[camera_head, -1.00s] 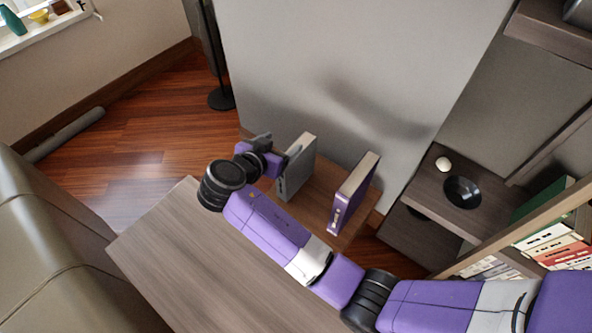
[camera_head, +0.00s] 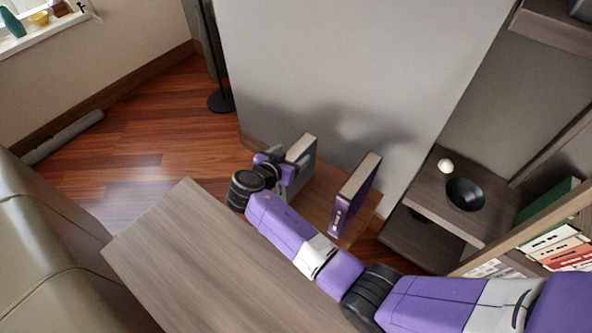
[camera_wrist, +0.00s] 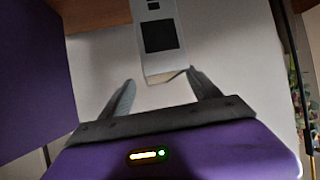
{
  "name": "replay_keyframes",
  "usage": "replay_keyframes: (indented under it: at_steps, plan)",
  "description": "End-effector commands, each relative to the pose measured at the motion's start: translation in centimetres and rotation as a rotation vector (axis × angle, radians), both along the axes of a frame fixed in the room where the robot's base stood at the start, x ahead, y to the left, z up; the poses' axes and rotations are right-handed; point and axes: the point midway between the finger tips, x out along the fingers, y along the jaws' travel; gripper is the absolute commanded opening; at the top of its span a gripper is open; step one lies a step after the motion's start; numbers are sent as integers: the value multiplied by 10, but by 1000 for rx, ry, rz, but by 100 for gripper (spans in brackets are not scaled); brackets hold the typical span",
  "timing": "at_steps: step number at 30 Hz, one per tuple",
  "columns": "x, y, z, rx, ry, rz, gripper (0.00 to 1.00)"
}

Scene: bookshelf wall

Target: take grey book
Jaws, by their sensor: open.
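The grey book (camera_head: 302,168) stands upright on a small wooden surface (camera_head: 318,200) against the grey wall. My gripper (camera_head: 284,170) is at its left side in the head view and partly covers it. In the wrist view the grey book (camera_wrist: 158,38), with a dark square on its spine, shows ahead of my open gripper (camera_wrist: 161,88). Its near end lies roughly between the fingertips, closer to the right finger. I cannot tell whether they touch it.
A purple book (camera_head: 354,198) stands to the right of the grey one, with a gap between. A brown table (camera_head: 200,250) lies under my arm. A shelf with a black bowl (camera_head: 465,194) is at right. A thin black stand (camera_head: 221,100) is at back left.

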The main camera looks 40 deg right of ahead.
Motion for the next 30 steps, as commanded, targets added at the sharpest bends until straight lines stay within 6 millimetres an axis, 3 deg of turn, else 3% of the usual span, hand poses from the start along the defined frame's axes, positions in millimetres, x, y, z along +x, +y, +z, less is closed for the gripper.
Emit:
replay_keyframes:
  at_steps: [11,22,30]
  plan:
    - [4,-9,-6,0,0,1,72]
    - [4,-9,-6,0,1,2,0]
    - [5,-9,-3,-3,-4,2,0]
